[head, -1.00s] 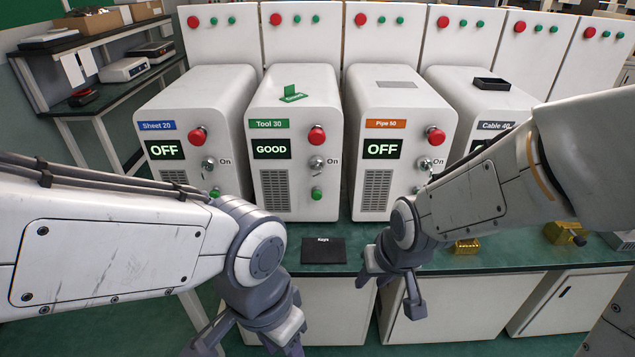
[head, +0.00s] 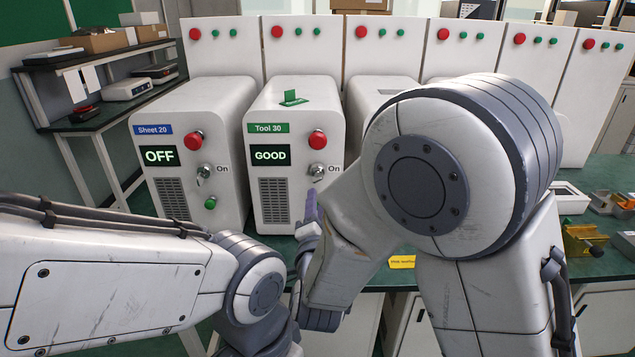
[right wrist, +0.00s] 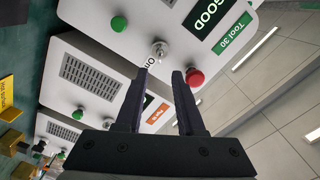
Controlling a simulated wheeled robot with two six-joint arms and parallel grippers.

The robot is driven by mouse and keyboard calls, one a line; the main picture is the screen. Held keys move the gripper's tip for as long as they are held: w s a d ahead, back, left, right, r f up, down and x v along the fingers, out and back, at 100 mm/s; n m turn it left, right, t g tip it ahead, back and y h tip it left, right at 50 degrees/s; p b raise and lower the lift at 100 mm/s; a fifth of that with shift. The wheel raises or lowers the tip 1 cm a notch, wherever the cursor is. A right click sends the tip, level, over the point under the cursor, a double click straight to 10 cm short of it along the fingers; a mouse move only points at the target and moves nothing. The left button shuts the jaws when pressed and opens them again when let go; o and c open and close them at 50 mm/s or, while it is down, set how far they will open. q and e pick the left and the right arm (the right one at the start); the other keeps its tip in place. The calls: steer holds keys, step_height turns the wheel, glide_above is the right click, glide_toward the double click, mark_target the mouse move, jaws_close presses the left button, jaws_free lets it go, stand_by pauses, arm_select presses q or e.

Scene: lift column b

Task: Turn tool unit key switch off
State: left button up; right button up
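The tool unit (head: 325,100) is a white box labelled Tool 30, with a display reading GOOD (head: 270,155). Its silver key switch (head: 317,170) sits below the red button (head: 317,140), beside the word On. In the right wrist view the key switch (right wrist: 160,49) shows ahead of and between my open, empty fingers (right wrist: 161,73), apart from them. The right fingertip is close to the red button (right wrist: 195,77) in that picture. In the head view my right gripper (head: 311,210) is before the unit's lower front, mostly hidden by its arm. My left gripper (head: 270,340) is low, its fingertips unclear.
The Sheet 20 unit (head: 190,110) stands left, its display reading OFF. A green button (right wrist: 119,23) is near the key switch. My right arm covers the units to the right. Yellow blocks (head: 583,240) lie on the green bench at right.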

mark_target(318, 181)
steer(key=w+p, duration=0.1)
steer(key=w, duration=0.8)
steer(key=shift+w, duration=0.1)
jaws_close()
